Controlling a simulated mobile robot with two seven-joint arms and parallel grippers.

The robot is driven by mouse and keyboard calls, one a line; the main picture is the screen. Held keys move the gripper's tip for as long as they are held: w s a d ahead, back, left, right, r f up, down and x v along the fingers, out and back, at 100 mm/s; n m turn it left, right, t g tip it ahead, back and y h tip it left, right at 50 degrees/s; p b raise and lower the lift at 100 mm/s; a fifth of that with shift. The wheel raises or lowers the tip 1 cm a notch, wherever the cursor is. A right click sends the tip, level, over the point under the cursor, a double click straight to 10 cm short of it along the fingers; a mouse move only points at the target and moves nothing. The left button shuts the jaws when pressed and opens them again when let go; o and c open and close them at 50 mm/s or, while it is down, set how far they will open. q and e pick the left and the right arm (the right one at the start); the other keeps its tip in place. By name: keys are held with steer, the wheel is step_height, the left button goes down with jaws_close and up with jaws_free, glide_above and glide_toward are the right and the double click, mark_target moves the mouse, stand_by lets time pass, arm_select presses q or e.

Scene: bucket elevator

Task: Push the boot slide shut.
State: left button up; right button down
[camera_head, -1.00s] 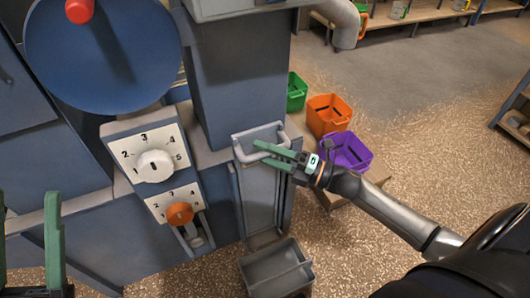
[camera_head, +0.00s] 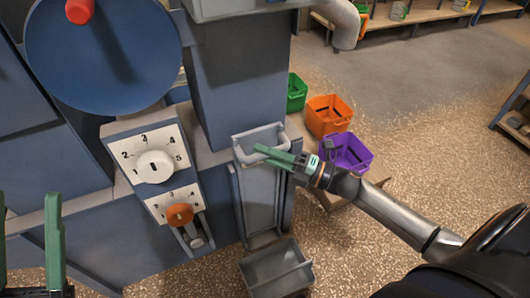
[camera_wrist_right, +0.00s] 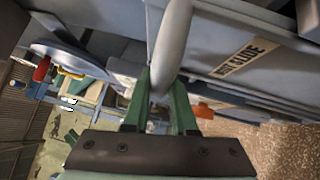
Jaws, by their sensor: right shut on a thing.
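The boot slide (camera_wrist_right: 225,45) is a grey panel with a lettered label in the right wrist view. In the head view, a pale grey bar handle (camera_head: 259,137) stands out at the top of the grey slide front, below the blue column. My right gripper (camera_head: 272,155) has its green fingers shut on this handle. In the right wrist view the handle (camera_wrist_right: 171,40) passes between the fingertips (camera_wrist_right: 160,85). My left gripper (camera_head: 30,225) is at the lower left, its fingers wide apart and empty.
A white dial (camera_head: 155,166) and an orange knob (camera_head: 180,214) sit left of the slide. A grey divided bin (camera_head: 275,270) is below it. Green (camera_head: 297,92), orange (camera_head: 328,115) and purple (camera_head: 345,152) bins stand to the right. Open floor lies beyond.

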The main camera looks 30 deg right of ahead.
stand_by(0.8)
arm_select(q)
steer(key=f+b, duration=0.3)
steer(key=f, duration=0.1)
steer(key=shift+d+n+b, duration=0.2)
steer(key=shift+n+b, duration=0.2)
arm_select(e)
step_height(320, 180, down, 6)
steer(key=shift+r, duration=0.1)
arm_select(q)
steer(key=shift+r, duration=0.1)
arm_select(e)
steer(key=c, duration=0.8)
jaws_free()
arm_select(q)
steer(key=shift+w, duration=0.1)
arm_select(e)
steer(key=shift+o, duration=0.3)
steer(key=shift+s+d, duration=0.1)
